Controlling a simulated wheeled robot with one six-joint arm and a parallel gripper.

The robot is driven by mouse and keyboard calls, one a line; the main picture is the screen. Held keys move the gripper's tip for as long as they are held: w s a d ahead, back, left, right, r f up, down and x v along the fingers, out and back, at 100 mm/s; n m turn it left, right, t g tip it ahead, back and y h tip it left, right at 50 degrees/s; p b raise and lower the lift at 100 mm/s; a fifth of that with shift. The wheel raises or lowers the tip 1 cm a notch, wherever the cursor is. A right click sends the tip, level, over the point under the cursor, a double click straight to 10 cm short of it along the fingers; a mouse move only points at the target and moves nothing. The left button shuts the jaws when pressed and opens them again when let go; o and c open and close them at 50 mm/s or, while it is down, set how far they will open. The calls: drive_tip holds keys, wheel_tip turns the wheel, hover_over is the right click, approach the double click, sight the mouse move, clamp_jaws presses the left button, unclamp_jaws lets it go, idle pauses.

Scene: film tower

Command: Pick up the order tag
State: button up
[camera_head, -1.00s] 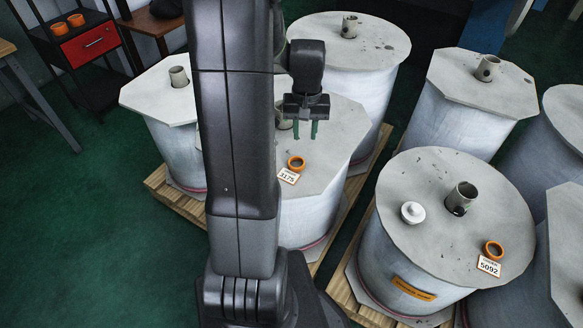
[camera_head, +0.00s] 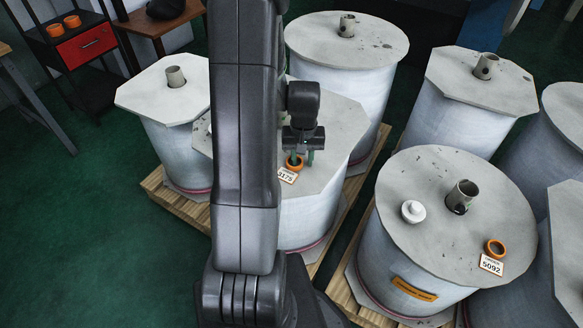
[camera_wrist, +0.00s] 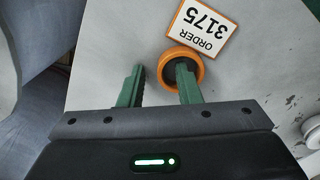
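The order tag (camera_head: 287,175) is a white card with an orange border, reading "ORDER 3175", joined to an orange ring (camera_wrist: 202,70). It lies flat on the grey drum top below my gripper. My gripper (camera_head: 303,160) points down at the ring, open and empty. In the wrist view, my gripper (camera_wrist: 160,72) has its right green finger overlapping the ring and its left finger beside the ring, over bare drum top. The card (camera_wrist: 203,28) lies beyond the ring. I cannot tell whether the fingertips touch anything.
A similar tag reading "5092" (camera_head: 491,265) and its orange ring (camera_head: 495,248) lie on the right drum (camera_head: 430,190), with a white knob (camera_head: 413,211) and a grey pipe stub (camera_head: 461,196). Several other drums stand around. A red-drawer cart (camera_head: 88,45) is at the back left.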

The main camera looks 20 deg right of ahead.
drive_tip(key=shift+c, duration=0.4)
clamp_jaws()
drive_tip(key=shift+r, duration=0.1)
